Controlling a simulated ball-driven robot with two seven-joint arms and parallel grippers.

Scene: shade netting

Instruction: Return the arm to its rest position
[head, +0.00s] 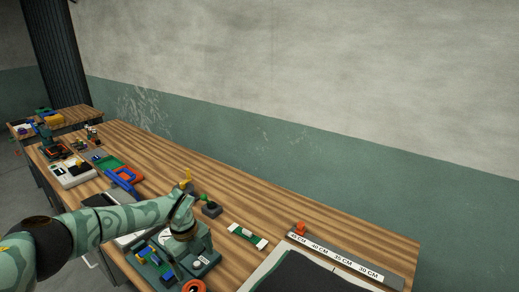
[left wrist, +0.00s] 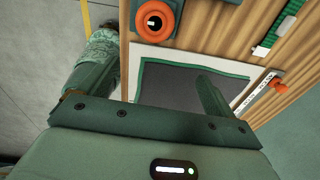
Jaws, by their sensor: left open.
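My left arm (head: 125,222) comes in from the left in the head view, light green with darker patterned patches and a dark joint. It bends down over the near part of the workbench (head: 330,232). My left gripper (head: 196,252) is at its end, left of the dark mat; its fingertips cannot be made out there. In the left wrist view the two green fingers of the gripper (left wrist: 155,78) stand wide apart with nothing between them, in front of the mat. My right gripper is in neither view.
An orange ring (head: 194,287) and a parts tray (head: 153,262) are close by. The bench's back right is clear.

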